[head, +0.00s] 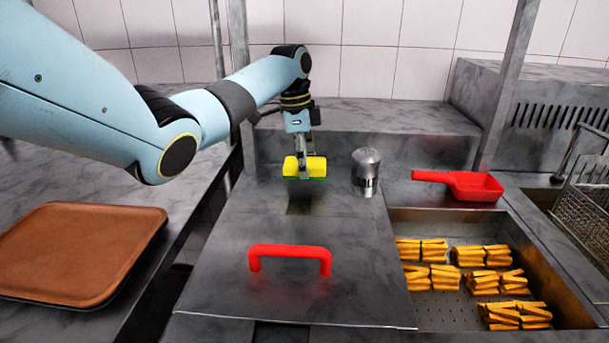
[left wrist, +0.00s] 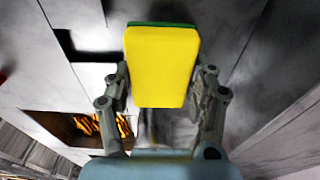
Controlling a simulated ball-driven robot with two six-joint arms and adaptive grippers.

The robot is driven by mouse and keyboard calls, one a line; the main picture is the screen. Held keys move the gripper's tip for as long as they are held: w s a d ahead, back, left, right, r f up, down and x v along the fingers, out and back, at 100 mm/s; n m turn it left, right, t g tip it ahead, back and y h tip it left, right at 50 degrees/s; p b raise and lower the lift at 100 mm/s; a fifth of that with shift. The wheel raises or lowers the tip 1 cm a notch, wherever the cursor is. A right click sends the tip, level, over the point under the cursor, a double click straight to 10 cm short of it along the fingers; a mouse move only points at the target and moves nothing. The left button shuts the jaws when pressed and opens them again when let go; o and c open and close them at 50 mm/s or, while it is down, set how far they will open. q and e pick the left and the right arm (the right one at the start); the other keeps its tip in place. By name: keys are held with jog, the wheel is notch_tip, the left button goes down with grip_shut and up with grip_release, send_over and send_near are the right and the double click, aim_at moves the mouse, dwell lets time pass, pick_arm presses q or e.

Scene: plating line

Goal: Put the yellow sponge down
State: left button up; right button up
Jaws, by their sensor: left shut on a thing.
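The yellow sponge (head: 291,167) with a green underside is held in my left gripper (head: 305,166). It hangs above the far part of the grey metal lid (head: 222,255), with a dark shadow beneath it, apart from the surface. In the left wrist view the sponge (left wrist: 160,65) fills the middle, its yellow face toward the camera. The left gripper's fingers (left wrist: 163,88) close on both sides of it. My right gripper is not in view.
A metal shaker (head: 366,172) stands just right of the sponge. The lid has a red handle (head: 291,252) nearer the front. A red scoop (head: 470,186) lies behind a basin of fries (head: 485,255). A brown tray (head: 148,225) lies at left. The lid around the handle is clear.

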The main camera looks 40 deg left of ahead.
pick_arm(q)
jog(key=shift+f, duration=1.9)
jog(key=o, duration=1.1)
jog(key=shift+r, duration=0.1)
jog(key=r, duration=0.4)
jog(key=a+r, duration=0.1)
jog(key=r, duration=0.3)
jog(key=s+r, duration=0.1)
jog(key=r, duration=0.3)
jog(key=shift+a, duration=0.15)
